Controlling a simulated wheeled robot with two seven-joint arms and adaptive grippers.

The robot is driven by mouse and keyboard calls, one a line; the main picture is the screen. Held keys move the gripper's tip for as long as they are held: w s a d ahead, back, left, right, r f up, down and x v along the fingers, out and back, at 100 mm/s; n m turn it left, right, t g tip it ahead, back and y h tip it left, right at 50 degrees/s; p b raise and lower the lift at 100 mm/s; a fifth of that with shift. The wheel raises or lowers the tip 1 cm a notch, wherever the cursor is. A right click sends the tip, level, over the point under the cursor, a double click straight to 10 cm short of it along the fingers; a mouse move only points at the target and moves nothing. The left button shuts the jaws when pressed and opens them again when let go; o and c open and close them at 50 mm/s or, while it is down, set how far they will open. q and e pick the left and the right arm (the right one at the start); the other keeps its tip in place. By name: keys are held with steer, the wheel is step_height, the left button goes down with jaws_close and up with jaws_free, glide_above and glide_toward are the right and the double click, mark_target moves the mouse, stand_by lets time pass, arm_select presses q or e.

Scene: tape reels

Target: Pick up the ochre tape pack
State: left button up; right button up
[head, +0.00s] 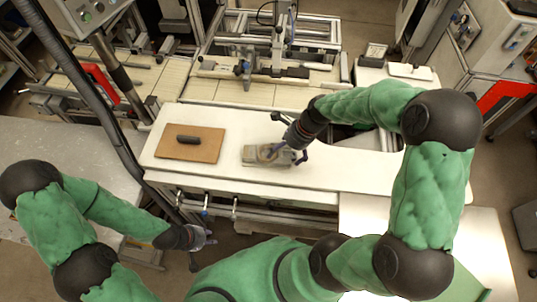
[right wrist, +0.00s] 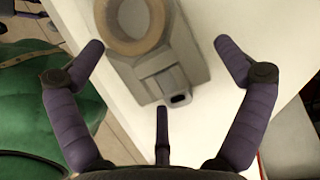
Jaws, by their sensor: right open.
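The ochre tape pack (right wrist: 138,46) is a flat ring at the top of the right wrist view. It lies on a grey holder (right wrist: 160,76), which also shows on the white table in the head view (head: 252,157). My right gripper (right wrist: 162,75) is open, its purple fingers spread apart below and to either side of the holder. In the head view my right gripper (head: 290,150) is over the holder's right side and partly hides the ring. My left gripper (head: 205,238) is low at left, away from the table; its fingers are too small to read.
A brown board (head: 207,153) with a black handle-like object (head: 188,140) lies at the left of the white table (head: 330,178). A machine frame with rails (head: 265,72) stands behind. The table's front middle is clear.

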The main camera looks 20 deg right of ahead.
steer(key=c, duration=1.4)
steer(key=shift+r, duration=0.1)
steer(key=shift+r, duration=0.65)
steer(key=s+a+r+p, duration=0.1)
steer(key=s+a+r, duration=0.2)
steer(key=r, duration=0.1)
steer(key=s+a+r+p, duration=0.2)
steer(key=s+r, duration=0.1)
steer(key=s, duration=0.1)
steer(key=s+a+r+p, duration=0.1)
steer(key=s+a+r, duration=0.2)
steer(key=s+r, duration=0.1)
steer(key=shift+a+r, duration=0.3)
